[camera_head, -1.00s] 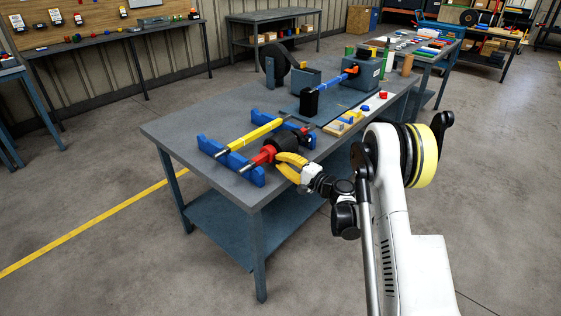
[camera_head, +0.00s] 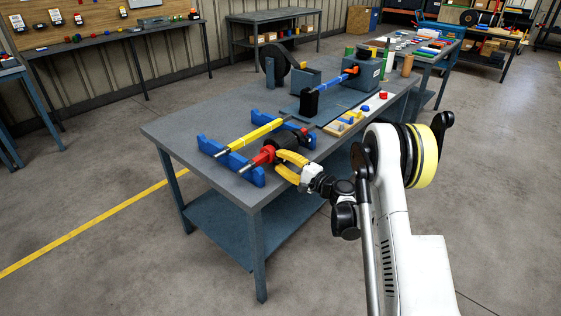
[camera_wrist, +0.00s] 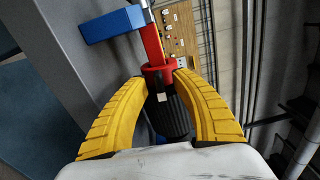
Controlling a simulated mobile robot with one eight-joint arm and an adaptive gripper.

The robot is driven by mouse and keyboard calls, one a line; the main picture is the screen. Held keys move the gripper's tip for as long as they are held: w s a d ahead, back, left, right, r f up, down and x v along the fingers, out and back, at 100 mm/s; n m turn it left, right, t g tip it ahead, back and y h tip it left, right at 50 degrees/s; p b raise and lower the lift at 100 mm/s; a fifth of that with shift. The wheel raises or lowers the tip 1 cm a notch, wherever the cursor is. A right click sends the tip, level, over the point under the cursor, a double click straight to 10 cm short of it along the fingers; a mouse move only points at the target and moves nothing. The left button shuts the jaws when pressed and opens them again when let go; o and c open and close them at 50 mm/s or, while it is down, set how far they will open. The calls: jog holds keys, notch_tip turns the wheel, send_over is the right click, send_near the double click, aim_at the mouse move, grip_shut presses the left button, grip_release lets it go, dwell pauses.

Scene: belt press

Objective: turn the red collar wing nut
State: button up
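The red collar wing nut (camera_head: 264,155) sits on a rod resting over the blue stands at the near corner of the workbench. In the wrist view the red collar (camera_wrist: 158,68) lies at the fingertips, with a red wing reaching up from it. A black ribbed cylinder (camera_wrist: 168,115) shows between the fingers, on the collar's near side. My gripper (camera_head: 275,162) has yellow fingers spread apart beside the collar. In the wrist view my gripper (camera_wrist: 161,77) has its tips on either side of the collar's near end; whether they touch it is unclear.
A yellow bar (camera_head: 255,134) lies parallel behind the nut, across the blue stands (camera_head: 246,175). A grey machine block (camera_head: 361,80) with a blue shaft stands farther back. Small coloured parts lie along the bench's right edge. The bench's left part is bare.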

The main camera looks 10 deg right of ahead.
jog(key=v, duration=1.2)
jog(key=shift+w+r, duration=0.1)
jog(key=s+a+r+n+g+h, duration=0.4)
jog(key=s+a+r+n+g, duration=0.2)
jog(key=s+a+r, duration=0.45)
jog(key=s+d+n+g+h, duration=0.1)
jog(key=s+d+n+h, duration=0.1)
jog(key=s, duration=0.9)
jog(key=s+d+r+n+h, duration=0.1)
jog(key=s+n+h, duration=0.3)
jog(key=s, duration=0.7)
jog(key=shift+s+d+r+g, duration=0.2)
jog(key=shift+d+g, duration=0.2)
jog(key=shift+d, duration=0.25)
